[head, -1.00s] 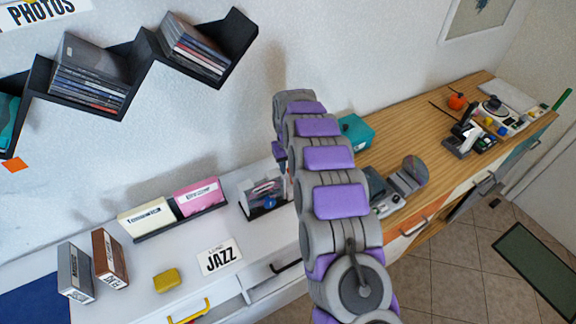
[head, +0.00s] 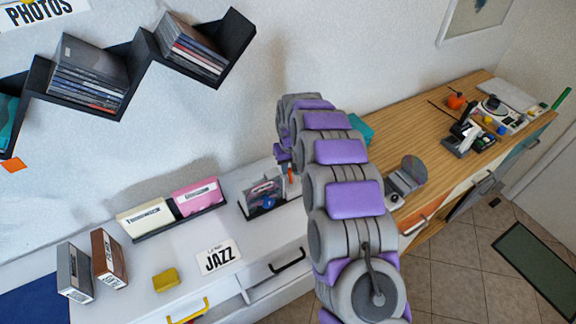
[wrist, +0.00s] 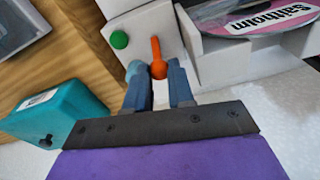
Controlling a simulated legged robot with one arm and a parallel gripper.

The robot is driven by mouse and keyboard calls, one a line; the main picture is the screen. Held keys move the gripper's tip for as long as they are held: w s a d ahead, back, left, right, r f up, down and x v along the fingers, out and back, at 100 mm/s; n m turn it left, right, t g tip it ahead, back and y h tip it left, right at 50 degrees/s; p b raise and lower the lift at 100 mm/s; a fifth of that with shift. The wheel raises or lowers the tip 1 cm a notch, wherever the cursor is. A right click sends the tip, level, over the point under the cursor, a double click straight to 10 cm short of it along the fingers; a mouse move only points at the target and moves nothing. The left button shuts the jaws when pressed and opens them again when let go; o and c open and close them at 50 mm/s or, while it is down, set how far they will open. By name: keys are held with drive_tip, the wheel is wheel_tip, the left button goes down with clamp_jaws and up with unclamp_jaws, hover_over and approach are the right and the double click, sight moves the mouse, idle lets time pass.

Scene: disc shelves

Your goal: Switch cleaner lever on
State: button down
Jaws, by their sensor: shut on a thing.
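The cleaner is a white unit (wrist: 142,22) at the top middle of the wrist view, with a round green button (wrist: 119,39) and an orange lever (wrist: 157,50). The lever points away from my gripper, with its rounded near end between the fingertips. My gripper (wrist: 158,76) is shut on the lever, one blue-grey finger on each side. In the head view my own arm hides most of the cleaner and the gripper. A small orange-red piece (head: 290,174) shows just left of the arm and looks like the lever.
A white tray (wrist: 245,60) beside the cleaner holds a pink disc (wrist: 240,14) labelled "saltholm". A teal box (wrist: 62,112) lies at left in the wrist view. A wooden desk (head: 400,130) with gadgets is at right.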

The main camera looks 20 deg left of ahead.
sight(291, 178)
drive_tip(key=shift+s+d+t+y+b, duration=0.55)
drive_tip(key=shift+s+d+t+y, duration=0.5)
drive_tip(key=shift+y, duration=0.25)
drive_tip(key=t+y+b, duration=0.1)
drive_tip(key=s+d+t+y+b, duration=0.1)
drive_tip(key=b, duration=0.1)
drive_tip(key=f+t+y+b, duration=0.1)
drive_tip(key=b, duration=0.1)
drive_tip(key=shift+s+d, duration=0.2)
drive_tip(key=shift+d, duration=0.15)
drive_tip(key=c, duration=1.3)
unclamp_jaws()
drive_tip(key=shift+o, duration=0.2)
drive_tip(key=shift+r, duration=0.1)
drive_tip(key=shift+d+r, duration=0.1)
drive_tip(key=p+v, duration=0.3)
drive_tip(key=v, duration=1.4)
drive_tip(key=shift+d+f, duration=0.25)
